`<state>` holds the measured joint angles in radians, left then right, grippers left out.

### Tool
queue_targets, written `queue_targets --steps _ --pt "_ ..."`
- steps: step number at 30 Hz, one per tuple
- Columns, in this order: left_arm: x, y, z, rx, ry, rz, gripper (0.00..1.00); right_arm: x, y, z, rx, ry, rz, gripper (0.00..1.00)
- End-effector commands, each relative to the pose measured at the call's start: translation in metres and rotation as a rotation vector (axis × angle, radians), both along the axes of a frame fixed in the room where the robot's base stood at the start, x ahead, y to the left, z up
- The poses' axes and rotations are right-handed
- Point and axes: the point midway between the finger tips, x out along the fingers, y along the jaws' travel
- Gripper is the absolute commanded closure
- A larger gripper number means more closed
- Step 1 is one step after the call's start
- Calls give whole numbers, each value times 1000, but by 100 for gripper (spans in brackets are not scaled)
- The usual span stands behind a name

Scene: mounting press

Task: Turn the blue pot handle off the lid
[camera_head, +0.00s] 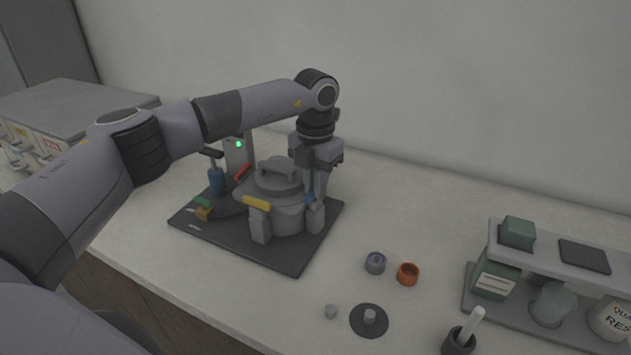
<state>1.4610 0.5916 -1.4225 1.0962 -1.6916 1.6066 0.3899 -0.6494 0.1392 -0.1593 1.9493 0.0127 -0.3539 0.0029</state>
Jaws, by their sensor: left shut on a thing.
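The mounting press pot (290,219) stands on a dark base plate (286,257), with a grey lid (277,180) seated on top. Around the lid are a yellow handle (257,203) at the front, a red handle (242,172) at the back left and a blue handle (309,198) at the right. My left gripper (314,198) points down at the right side of the pot and is shut on the blue handle, which its fingers mostly hide. My right gripper is not in view.
A mortar (458,342) and a shelf rack (546,250) stand further right. The wall is close behind.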

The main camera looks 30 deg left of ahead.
Motion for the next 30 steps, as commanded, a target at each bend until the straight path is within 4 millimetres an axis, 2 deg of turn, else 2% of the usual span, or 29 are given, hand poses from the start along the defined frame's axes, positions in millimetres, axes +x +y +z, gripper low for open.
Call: queue_targets --steps 16,17,18,19,27,30 --pt "1 0 1 -1 -2 25 100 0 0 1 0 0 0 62" --pt "1 0 1 -1 -3 25 81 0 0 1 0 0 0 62" --pt "1 0 1 -1 -2 25 68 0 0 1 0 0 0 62" --pt "1 0 1 -1 -2 25 62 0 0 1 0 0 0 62" --pt "0 0 1 0 -1 24 62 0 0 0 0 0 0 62" --pt "1 0 6 0 -2 24 62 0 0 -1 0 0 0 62"
